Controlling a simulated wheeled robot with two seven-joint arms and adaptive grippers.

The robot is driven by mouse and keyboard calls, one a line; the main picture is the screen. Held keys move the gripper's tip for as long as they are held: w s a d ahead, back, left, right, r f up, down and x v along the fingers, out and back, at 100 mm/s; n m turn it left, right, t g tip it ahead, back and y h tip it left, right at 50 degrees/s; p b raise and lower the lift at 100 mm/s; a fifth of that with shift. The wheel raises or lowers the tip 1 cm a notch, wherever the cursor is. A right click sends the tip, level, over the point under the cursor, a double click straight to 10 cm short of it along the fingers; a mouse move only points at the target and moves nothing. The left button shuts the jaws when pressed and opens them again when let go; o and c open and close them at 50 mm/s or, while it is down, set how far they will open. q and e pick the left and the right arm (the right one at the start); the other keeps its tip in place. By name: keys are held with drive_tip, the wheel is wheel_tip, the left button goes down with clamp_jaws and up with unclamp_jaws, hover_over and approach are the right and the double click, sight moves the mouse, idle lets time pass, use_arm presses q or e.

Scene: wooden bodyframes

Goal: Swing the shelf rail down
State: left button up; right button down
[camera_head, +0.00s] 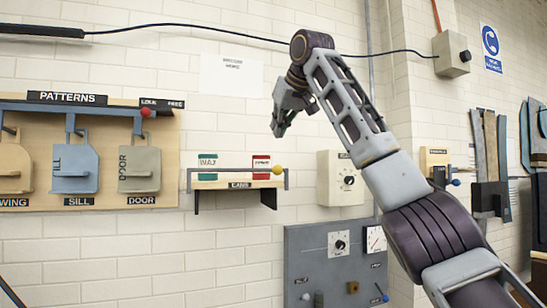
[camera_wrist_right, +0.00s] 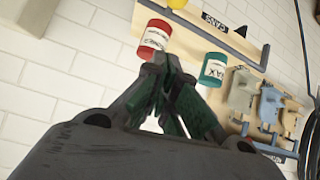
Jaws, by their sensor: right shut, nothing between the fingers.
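The shelf rail (camera_head: 230,170) is a thin grey bar across the front of the small cans shelf (camera_head: 236,184), with a yellow knob (camera_head: 277,170) near its right end. It is up, level in front of a green-and-white can (camera_head: 207,162) and a red-and-white can (camera_head: 261,162). My right gripper (camera_head: 278,130) is shut and empty, above the knob's end of the shelf and apart from it. In the wrist view the closed fingers (camera_wrist_right: 168,62) appear near the red can (camera_wrist_right: 155,36) and the teal can (camera_wrist_right: 213,70); the yellow knob (camera_wrist_right: 177,3) is at the top edge. My left gripper is not in view.
A patterns board (camera_head: 90,115) with hanging templates is left of the shelf. A dial box (camera_head: 341,178) is to its right, and a grey panel (camera_head: 336,262) with dials and knobs is below right. The wall below the shelf's left side is bare.

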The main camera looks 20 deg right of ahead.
drive_tip(key=d+p+x, duration=0.1)
drive_tip(key=p+x, duration=0.1)
drive_tip(key=x, duration=0.8)
drive_tip(key=shift+s+f, duration=0.55)
drive_tip(key=shift+s, duration=0.25)
drive_tip(key=shift+s+f, duration=0.55)
drive_tip(key=shift+s, duration=0.3)
drive_tip(key=shift+s+f, duration=0.1)
drive_tip(key=shift+t+b, duration=0.3)
drive_tip(key=shift+s, duration=0.2)
drive_tip(key=shift+s+f+t+b, duration=0.15)
drive_tip(key=shift+s+t+b, duration=0.15)
drive_tip(key=shift+t+b, duration=0.75)
